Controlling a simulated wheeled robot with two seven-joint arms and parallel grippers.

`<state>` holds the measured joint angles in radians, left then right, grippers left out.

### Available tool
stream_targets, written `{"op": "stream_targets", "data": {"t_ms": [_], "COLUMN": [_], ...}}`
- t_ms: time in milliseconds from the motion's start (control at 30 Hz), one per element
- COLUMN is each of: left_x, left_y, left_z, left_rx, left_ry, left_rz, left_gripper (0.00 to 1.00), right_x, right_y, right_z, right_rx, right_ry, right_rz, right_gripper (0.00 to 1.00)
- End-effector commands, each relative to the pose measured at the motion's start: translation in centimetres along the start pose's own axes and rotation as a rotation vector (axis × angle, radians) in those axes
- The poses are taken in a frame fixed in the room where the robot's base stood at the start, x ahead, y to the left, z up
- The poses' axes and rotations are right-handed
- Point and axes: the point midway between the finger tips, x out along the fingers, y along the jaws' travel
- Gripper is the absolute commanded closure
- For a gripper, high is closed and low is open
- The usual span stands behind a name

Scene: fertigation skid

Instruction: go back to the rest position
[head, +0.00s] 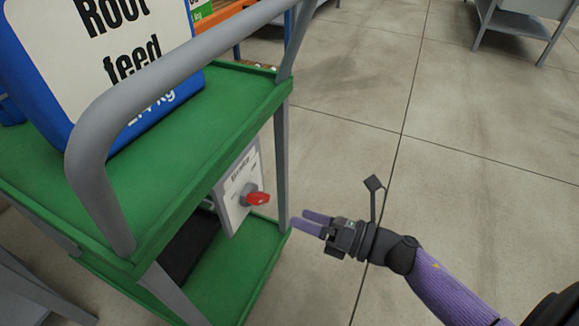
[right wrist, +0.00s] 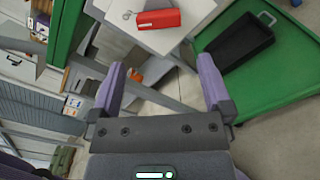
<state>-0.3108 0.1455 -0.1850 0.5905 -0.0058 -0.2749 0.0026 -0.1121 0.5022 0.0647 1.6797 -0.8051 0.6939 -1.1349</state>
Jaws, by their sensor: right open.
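My right gripper (head: 306,222) is open and empty in the head view, just right of a green cart's corner post. In the right wrist view its two purple fingers (right wrist: 160,88) stand apart with nothing between them. A grey-white box with a red rotary handle (head: 257,198) hangs under the cart's upper shelf, a little left of the fingertips. The red handle also shows in the right wrist view (right wrist: 158,19), beyond the fingers and apart from them. My left gripper is not in view.
The green cart (head: 190,150) has a grey push rail (head: 170,85) and carries a blue "Root feed" container (head: 100,50). A black tray (right wrist: 237,43) lies on its lower shelf. Open concrete floor (head: 480,120) lies to the right. A grey table (head: 515,22) stands at the far right.

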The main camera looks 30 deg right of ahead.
Motion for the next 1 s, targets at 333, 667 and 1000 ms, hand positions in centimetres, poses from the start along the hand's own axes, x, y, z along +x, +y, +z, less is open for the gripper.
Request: {"op": "stream_targets", "data": {"t_ms": [333, 667, 1000], "left_x": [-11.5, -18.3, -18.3], "left_y": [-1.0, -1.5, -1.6], "left_z": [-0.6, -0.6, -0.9], "left_rx": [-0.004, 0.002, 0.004], "left_ry": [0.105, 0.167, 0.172], "left_rz": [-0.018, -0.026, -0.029], "left_gripper": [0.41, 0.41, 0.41], "right_x": [-11.4, -30.7, -32.8], "right_y": [-5.3, 4.3, 5.9], "right_z": [-7.9, -24.8, -26.5], "right_rx": [1.226, 1.926, 1.942], "right_ry": [-0.414, -1.127, -1.228], "right_rz": [-0.749, -1.663, -1.765], "right_gripper": [0.00, 0.00, 0.00]}}
